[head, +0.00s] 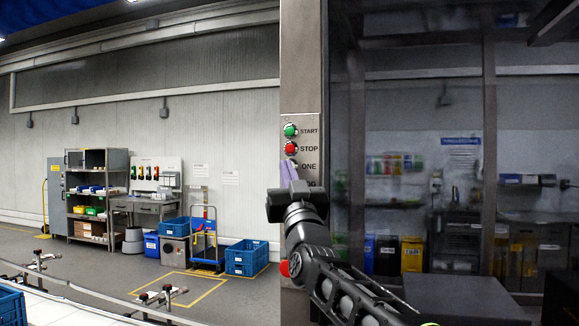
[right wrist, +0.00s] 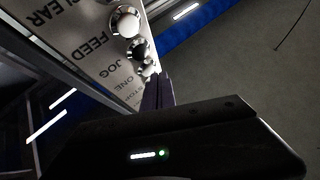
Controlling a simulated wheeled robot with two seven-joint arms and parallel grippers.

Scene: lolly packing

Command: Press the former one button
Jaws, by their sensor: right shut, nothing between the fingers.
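The control panel (head: 304,122) stands upright on the machine's front post in the head view. Its green START button (head: 290,130) and red STOP button (head: 291,148) show clearly. The ONE label shows below STOP, with its button mostly hidden behind my fingers. My right gripper (head: 289,172) is shut and empty, its purple fingers up at the panel by the ONE row and covering part of the JOG label. In the right wrist view the fingers (right wrist: 157,92) point at the row of round buttons (right wrist: 138,48); I cannot tell whether they touch one. My left gripper is not in view.
A dark glazed machine enclosure (head: 430,120) fills the right side. Shelving (head: 97,195), a workbench (head: 145,205) and blue crates (head: 246,258) stand far back at the left. A conveyor rail (head: 90,292) runs along the lower left.

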